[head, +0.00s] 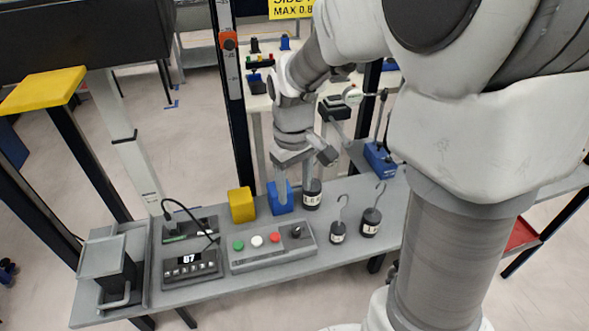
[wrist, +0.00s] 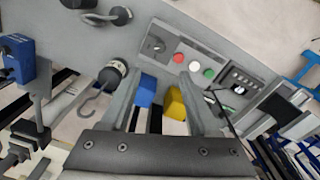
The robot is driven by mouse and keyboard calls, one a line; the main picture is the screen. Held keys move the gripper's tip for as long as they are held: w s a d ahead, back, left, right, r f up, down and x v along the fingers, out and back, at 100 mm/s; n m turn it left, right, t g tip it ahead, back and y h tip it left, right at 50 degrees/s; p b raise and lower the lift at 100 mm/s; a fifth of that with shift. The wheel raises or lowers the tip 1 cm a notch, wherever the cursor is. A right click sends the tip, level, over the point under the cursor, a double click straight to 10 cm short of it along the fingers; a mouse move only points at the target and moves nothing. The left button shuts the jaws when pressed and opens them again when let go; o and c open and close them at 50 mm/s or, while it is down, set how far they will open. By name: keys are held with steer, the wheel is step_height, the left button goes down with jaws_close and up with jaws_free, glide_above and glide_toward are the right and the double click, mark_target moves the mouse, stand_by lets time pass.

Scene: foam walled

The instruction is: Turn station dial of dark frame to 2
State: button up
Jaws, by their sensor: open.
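A grey button panel (head: 272,247) lies on the grey bench, with green, white and red buttons and a dark dial (head: 296,231) at its right end. The dial (wrist: 156,45) also shows in the wrist view, at the panel's left end. Its setting is too small to read. My gripper (head: 294,190) is open and points down behind the panel, near a blue cube (head: 279,204), apart from the dial. In the wrist view my gripper (wrist: 161,80) has its fingers spread, with the blue cube (wrist: 147,88) and a yellow cube (wrist: 174,103) seen between them.
The yellow cube (head: 241,205) stands left of the blue one. Hooked weights (head: 370,221) stand right of the panel. A dark box (head: 192,268) with a display reading 87 and a cable lies left of it. Dark uprights (head: 236,110) rise behind. The bench front (head: 300,262) is clear.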

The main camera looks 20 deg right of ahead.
step_height(320, 180, up, 3)
steer(key=shift+r, duration=0.1)
stand_by(0.5)
steer(key=s+r+m+t+p, duration=0.3)
steer(key=s+r+m+t, duration=0.1)
steer(key=s+r, duration=0.8)
steer(key=shift+s+d+r+t, duration=0.2)
steer(key=shift+s+t, duration=0.6)
steer(key=shift+s, duration=0.45)
